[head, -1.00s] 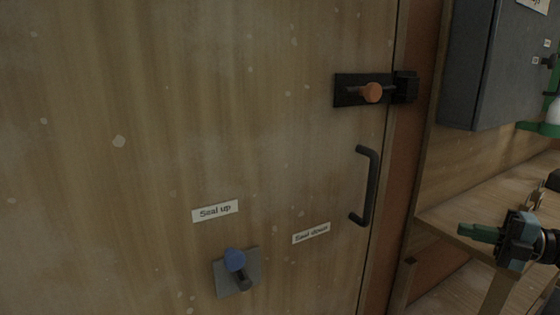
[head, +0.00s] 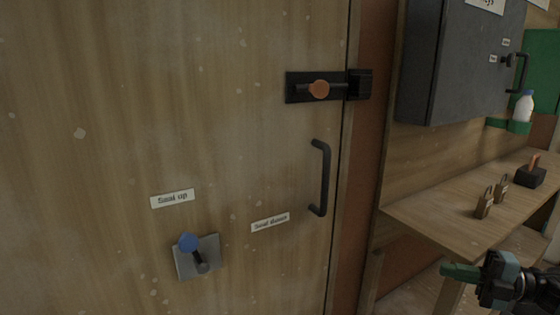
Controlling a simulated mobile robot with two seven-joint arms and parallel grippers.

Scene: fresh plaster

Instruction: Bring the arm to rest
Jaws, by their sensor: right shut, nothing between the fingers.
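My right gripper (head: 462,272) shows at the lower right of the head view, with green fingers pointing left. It is shut and empty, in front of the wooden shelf, touching nothing that I can see. My left gripper is not in view.
A shelf (head: 440,222) at right holds padlocks (head: 484,204) under a grey cabinet (head: 450,70).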

